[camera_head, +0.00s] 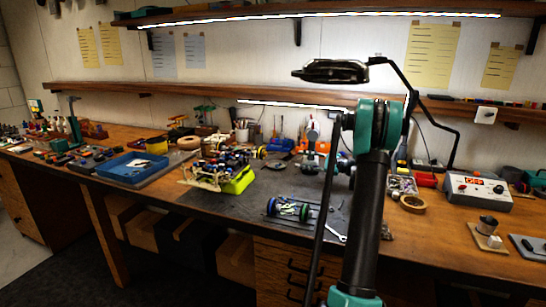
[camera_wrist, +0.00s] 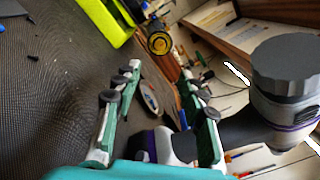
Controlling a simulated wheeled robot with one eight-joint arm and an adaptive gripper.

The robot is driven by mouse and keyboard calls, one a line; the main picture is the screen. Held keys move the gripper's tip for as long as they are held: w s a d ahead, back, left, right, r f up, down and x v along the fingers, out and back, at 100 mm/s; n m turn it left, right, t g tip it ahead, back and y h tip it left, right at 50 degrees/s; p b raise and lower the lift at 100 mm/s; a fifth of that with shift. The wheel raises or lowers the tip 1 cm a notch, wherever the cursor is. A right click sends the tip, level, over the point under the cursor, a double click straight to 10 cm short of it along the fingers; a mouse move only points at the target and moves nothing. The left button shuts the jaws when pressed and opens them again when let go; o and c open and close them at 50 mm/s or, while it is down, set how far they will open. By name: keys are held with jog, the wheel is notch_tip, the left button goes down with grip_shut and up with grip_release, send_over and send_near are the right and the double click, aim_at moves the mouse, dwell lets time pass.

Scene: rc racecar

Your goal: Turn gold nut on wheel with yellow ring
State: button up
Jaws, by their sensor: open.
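A dark wheel with a yellow ring (camera_wrist: 158,42) shows near the top middle of the wrist view. Its middle looks gold, but the nut is too small to tell clearly. In the head view a small wheel with yellow on it (camera_head: 260,153) sits at the right end of the racecar (camera_head: 215,168). My gripper (camera_wrist: 158,71) is open in the wrist view, its two green fingers spread with nothing between them. The wheel lies beyond the fingertips, apart from them. In the head view my arm hides most of the gripper.
A bright yellow-green part (camera_head: 238,181) lies at the racecar's front; it also shows in the wrist view (camera_wrist: 106,18). Loose wheels on an axle (camera_head: 287,209) lie on the dark mat (camera_head: 262,190). A blue tray (camera_head: 133,167) stands left. A control box (camera_head: 478,191) stands right.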

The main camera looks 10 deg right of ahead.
aim_at(266, 154)
jog(key=w+a+m, duration=0.2)
jog(key=a, duration=0.2)
jog(key=w+a+m, duration=0.2)
jog(key=w+a, duration=0.1)
jog(key=a, duration=0.1)
jog(key=w+a+m, duration=0.2)
jog(key=a, duration=0.3)
jog(key=shift+w, duration=0.3)
jog(key=shift+c, duration=0.6)
